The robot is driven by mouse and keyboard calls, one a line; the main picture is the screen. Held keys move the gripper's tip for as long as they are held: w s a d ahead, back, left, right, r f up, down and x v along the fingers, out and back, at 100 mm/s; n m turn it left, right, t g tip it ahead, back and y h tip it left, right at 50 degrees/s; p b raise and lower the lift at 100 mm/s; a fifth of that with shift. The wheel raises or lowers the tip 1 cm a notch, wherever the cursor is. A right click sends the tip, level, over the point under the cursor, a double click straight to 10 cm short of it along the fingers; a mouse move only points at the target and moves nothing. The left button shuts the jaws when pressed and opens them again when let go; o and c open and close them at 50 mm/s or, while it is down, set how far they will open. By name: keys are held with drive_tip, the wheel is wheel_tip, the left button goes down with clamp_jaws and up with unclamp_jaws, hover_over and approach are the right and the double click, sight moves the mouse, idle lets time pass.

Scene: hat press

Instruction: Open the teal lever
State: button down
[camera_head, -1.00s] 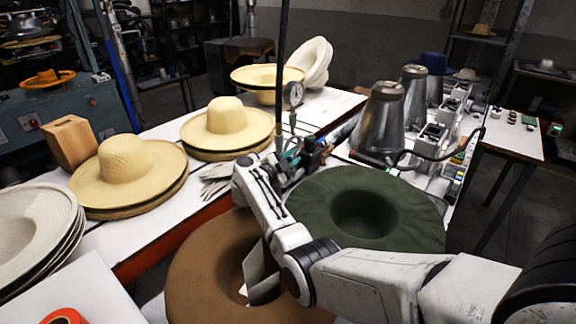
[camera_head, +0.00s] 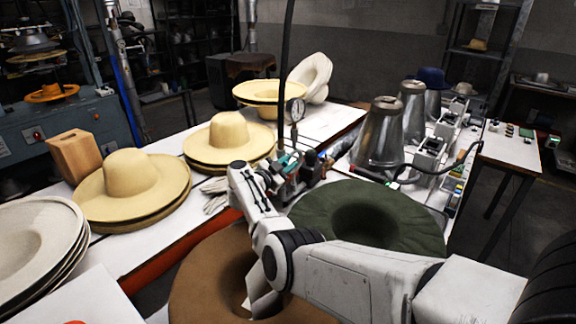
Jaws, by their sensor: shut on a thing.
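The teal lever (camera_head: 284,161) is a small teal part on the valve cluster below the round pressure gauge (camera_head: 296,108), at the near edge of the white table. My gripper (camera_head: 274,175) is at the end of my white arm, right at the lever. Its fingers are small and partly hidden by the wrist and the valve parts. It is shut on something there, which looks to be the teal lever. The lever's exact angle is too small to read.
Straw hats (camera_head: 130,180) sit on the white table (camera_head: 150,240) at left. Metal cones (camera_head: 380,135) stand at right. A dark hose (camera_head: 287,60) rises above the gauge.

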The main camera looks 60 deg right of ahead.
drive_tip(key=shift+w, duration=0.1)
drive_tip(key=c, duration=1.1)
unclamp_jaws()
drive_tip(key=shift+o, duration=0.3)
drive_tip(key=shift+r, duration=0.15)
